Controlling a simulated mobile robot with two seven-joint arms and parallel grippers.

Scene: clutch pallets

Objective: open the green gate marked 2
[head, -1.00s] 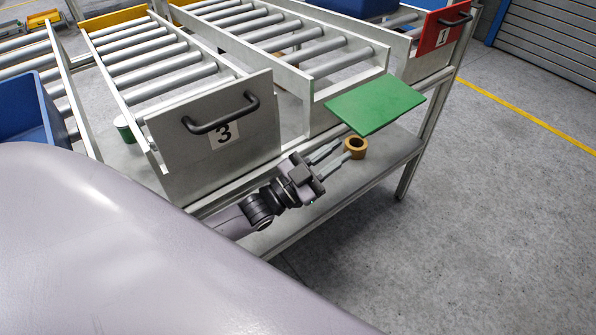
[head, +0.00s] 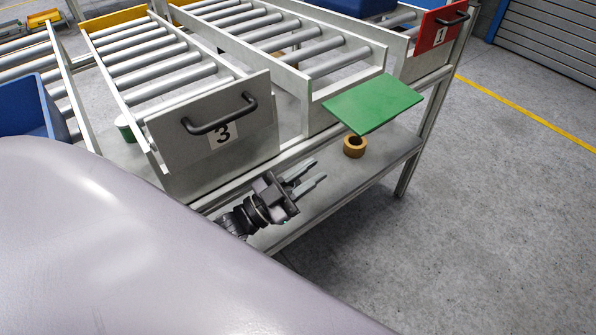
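The green gate (head: 372,103) is at the front end of the middle roller lane. It lies tipped outward, close to flat, so the lane's front is open; its number and handle do not show. My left gripper (head: 318,172) is below and to the left of the green gate, over the lower shelf. Its two fingers are apart with nothing between them, and it does not touch the gate. My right gripper is not in view.
A grey gate marked 3 (head: 217,150) stands upright left of my gripper. A red gate marked 1 (head: 440,38) stands upright at the right. A brown tape roll (head: 354,147) sits on the lower shelf (head: 392,150) under the green gate. Floor at right is clear.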

